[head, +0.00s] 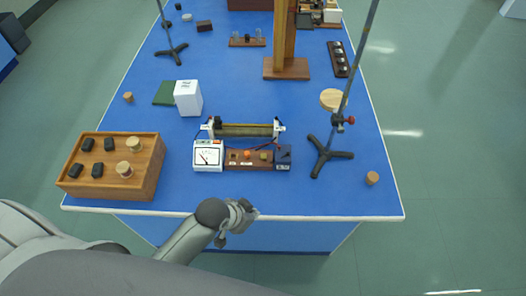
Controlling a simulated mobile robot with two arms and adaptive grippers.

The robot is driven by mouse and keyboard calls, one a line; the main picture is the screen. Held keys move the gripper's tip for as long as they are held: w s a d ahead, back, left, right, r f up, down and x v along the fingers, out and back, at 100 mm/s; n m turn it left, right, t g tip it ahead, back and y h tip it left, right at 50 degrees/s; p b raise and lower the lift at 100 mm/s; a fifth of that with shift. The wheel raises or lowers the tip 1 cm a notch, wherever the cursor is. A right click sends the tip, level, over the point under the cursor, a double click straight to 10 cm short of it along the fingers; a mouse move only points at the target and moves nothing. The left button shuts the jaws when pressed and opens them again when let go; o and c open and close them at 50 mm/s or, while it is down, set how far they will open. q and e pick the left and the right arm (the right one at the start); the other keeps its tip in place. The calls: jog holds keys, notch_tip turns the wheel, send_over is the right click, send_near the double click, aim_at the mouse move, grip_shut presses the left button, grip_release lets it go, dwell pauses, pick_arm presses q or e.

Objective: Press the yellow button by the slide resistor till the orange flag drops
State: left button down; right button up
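The slide resistor (244,130) lies across the blue bench, a dark-yellow coil between white end supports. In front of it is a small wooden base (238,164) with several small knobs. One is a bright orange piece (248,153), perhaps the flag; to its right is a dull yellow-tan knob (265,156), perhaps the yellow button. Both are too small to be sure. My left gripper (238,222) is at the bench's front edge, in front of the base and apart from it. Its fingers are too small and foreshortened to read. My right gripper is not in view.
A white dial meter (208,156) stands left of the base and a dark box (284,155) right of it. A tripod stand (329,155) with a tall rod is further right. A wooden box (145,180) with weights sits front left. The front strip of bench is clear.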

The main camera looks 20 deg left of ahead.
pick_arm(q)
jog(key=w+d+r+m, duration=0.1)
jog(key=w, duration=0.1)
jog(key=w+d+r+m+h, duration=0.1)
jog(key=w+d, duration=0.1)
jog(key=w, duration=0.1)
jog(key=w+d+r+m+t+h, duration=0.1)
jog(key=w+m, duration=0.1)
jog(key=shift+w+d+r, duration=0.2)
jog(key=shift+d, duration=0.1)
jog(key=w+r+m+h+p, duration=0.1)
jog(key=w+r+m, duration=0.2)
jog(key=w, duration=0.2)
notch_tip(320, 180, up, 5)
jog(key=m+t+p, duration=0.1)
jog(key=m+t, duration=0.1)
jog(key=m, duration=0.2)
send_over(265, 158)
jog(key=shift+w, duration=0.1)
jog(key=shift+f, duration=0.1)
notch_tip(265, 158, down, 9)
jog(key=b, duration=0.7)
jog(key=shift+r, duration=0.2)
jog(key=shift+f+b, duration=0.4)
